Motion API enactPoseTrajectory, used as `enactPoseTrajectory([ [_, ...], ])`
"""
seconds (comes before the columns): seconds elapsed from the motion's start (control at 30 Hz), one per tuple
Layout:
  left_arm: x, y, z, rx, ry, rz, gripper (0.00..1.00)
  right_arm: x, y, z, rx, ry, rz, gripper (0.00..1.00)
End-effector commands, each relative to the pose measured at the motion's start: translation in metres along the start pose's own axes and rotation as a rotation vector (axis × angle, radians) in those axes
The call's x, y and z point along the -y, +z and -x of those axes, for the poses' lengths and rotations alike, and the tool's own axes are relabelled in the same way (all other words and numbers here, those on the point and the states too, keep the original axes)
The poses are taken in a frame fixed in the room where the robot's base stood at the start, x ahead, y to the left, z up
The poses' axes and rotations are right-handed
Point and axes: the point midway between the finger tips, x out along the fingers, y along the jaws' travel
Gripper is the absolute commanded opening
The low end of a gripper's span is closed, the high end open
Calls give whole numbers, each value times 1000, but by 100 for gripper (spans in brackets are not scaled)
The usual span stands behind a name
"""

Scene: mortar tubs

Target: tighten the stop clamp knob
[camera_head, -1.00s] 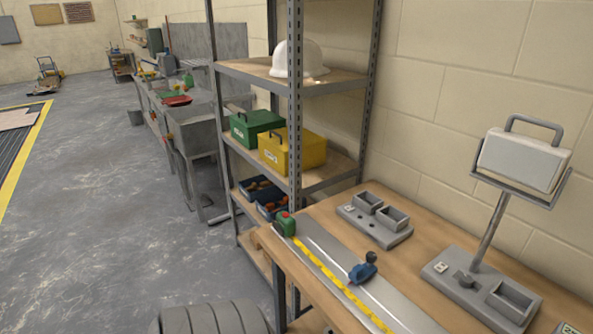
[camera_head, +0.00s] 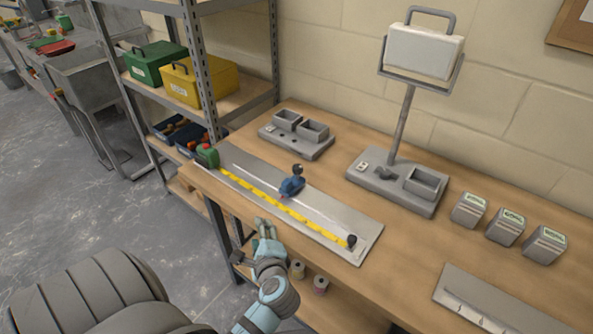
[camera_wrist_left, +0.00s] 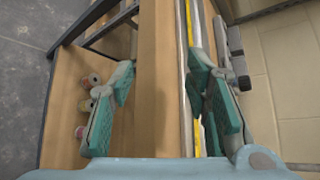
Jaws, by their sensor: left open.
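The stop clamp (camera_head: 291,187) is a small blue block on the metal rail plate (camera_head: 350,215) of the bench. Its dark knob (camera_head: 298,169) stands on top. A yellow tape (camera_head: 265,194) runs along the plate from a green case (camera_head: 207,156) to a small black piece (camera_head: 351,241). My left gripper (camera_head: 265,228) is open and empty at the bench's front edge, apart from the clamp and nearer the camera. In the left wrist view its spread teal fingers (camera_wrist_left: 165,100) straddle the bench edge; a dark round piece shows beyond, which I cannot identify. My right gripper is out of view.
A lamp (camera_head: 424,50) on a grey base and a two-cup tray (camera_head: 297,133) stand behind the plate. Several small grey boxes (camera_head: 468,209) stand at right. A shelf rack (camera_head: 200,70) stands left. Spools (camera_head: 297,269) lie below the bench top.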

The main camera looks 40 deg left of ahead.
Motion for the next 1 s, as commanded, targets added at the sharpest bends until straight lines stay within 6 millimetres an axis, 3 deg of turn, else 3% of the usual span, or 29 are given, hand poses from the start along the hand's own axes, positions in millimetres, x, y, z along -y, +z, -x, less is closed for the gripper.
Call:
enactPoseTrajectory([
  [0.2, 72, -40, -5, 150, -291, -672, 43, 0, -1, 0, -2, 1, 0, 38],
  [0.37, 103, -70, 1, 229, -415, -997, 43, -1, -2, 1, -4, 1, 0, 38],
  [0.53, 117, -74, -18, 243, -432, -1041, 43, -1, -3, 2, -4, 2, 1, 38],
  [1.0, 160, -75, -110, 240, -428, -1035, 43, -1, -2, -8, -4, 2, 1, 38],
])
